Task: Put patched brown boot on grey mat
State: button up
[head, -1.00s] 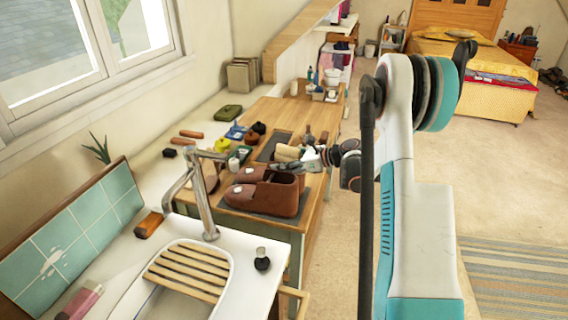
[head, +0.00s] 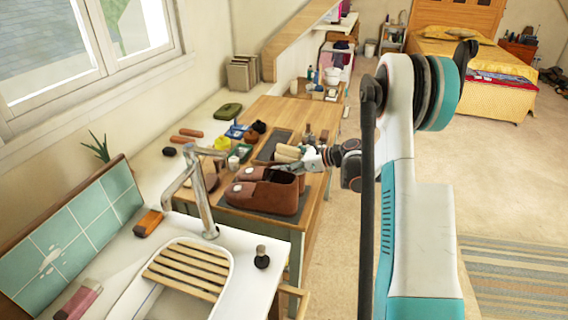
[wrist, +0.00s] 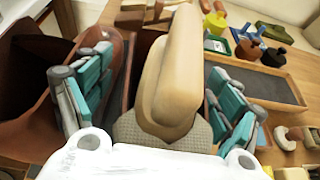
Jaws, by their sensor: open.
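Two brown boots stand side by side at the near end of the wooden table in the head view. The nearer brown boot (head: 268,196) has a pale patch on its toe. My gripper (head: 290,167) is low over the boots' far side. In the wrist view my gripper (wrist: 155,98) is open, its teal fingers spread around a cream, rounded piece with a grey woven part below. The left finger overlaps a brown boot (wrist: 28,95); contact cannot be told. A dark grey mat (wrist: 255,84) lies in a wooden-edged frame beyond the right finger, bare. It also shows in the head view (head: 266,152).
A yellow pot (wrist: 215,22), a green tray and dark brushes stand behind the mat. Small wooden pieces lie at the right. The sink with a tall tap (head: 200,205) is near the table's front left. Floor to the right is clear.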

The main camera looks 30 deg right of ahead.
jog(key=v, duration=1.1)
jog(key=shift+s+d+r, duration=0.25)
jog(key=shift+s, duration=0.05)
